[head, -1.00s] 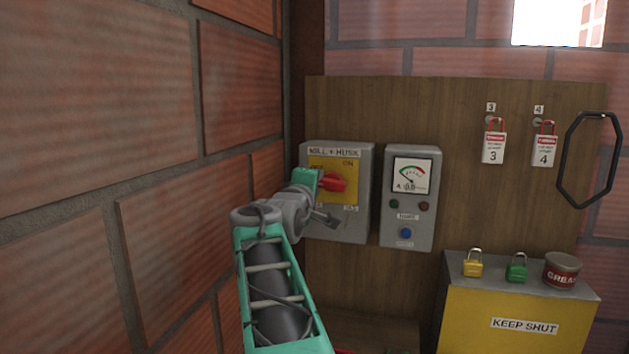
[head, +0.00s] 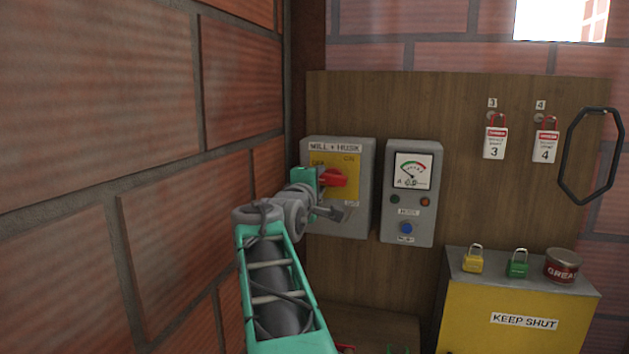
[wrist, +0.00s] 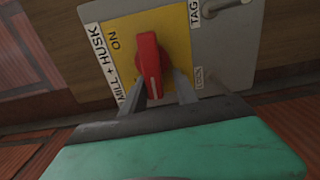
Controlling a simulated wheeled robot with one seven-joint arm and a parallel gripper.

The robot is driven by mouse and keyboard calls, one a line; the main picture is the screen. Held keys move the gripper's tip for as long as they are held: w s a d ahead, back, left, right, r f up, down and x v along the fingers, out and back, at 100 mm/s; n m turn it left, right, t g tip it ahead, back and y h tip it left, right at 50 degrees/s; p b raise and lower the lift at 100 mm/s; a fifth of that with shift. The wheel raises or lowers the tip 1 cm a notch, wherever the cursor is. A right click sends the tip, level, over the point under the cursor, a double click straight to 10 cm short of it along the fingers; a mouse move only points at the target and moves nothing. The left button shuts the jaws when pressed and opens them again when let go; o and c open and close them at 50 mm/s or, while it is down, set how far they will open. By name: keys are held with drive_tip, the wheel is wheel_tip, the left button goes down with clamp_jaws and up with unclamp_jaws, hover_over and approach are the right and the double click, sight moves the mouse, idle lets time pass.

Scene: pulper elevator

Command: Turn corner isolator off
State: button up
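The isolator (head: 362,208) is a grey box on the wooden board, labelled MILL + HUSK, with a yellow plate and a red rotary handle (head: 336,178). In the wrist view the red handle (wrist: 148,58) has a white line at its end nearest my gripper. The handle lies roughly level across the plate, its line end towards the left side of the box. The ON mark (wrist: 116,42) shows; the OFF mark is hidden in the wrist view. My gripper (wrist: 160,86) has its fingers apart, one on each side of the handle's near end. A gap shows at the right finger; left contact is unclear.
A grey meter box (head: 410,225) with lamps and a blue button stands close right of the isolator. A brick wall (head: 160,240) runs close along my arm's left. A yellow cabinet (head: 470,315) holds padlocks and a tin. A metal lever (wrist: 225,5) projects near the TAG label.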

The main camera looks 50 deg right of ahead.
drive_tip(key=shift+o, duration=1.1)
drive_tip(key=shift+s+d, duration=0.35)
drive_tip(key=shift+s, duration=0.15)
drive_tip(key=shift+w+a+r, duration=0.15)
drive_tip(key=shift+w+a, duration=0.05)
drive_tip(key=shift+w, duration=0.05)
drive_tip(key=shift+a, duration=0.1)
drive_tip(key=b+v, duration=0.2)
drive_tip(key=v, duration=0.5)
drive_tip(key=shift+a, duration=0.35)
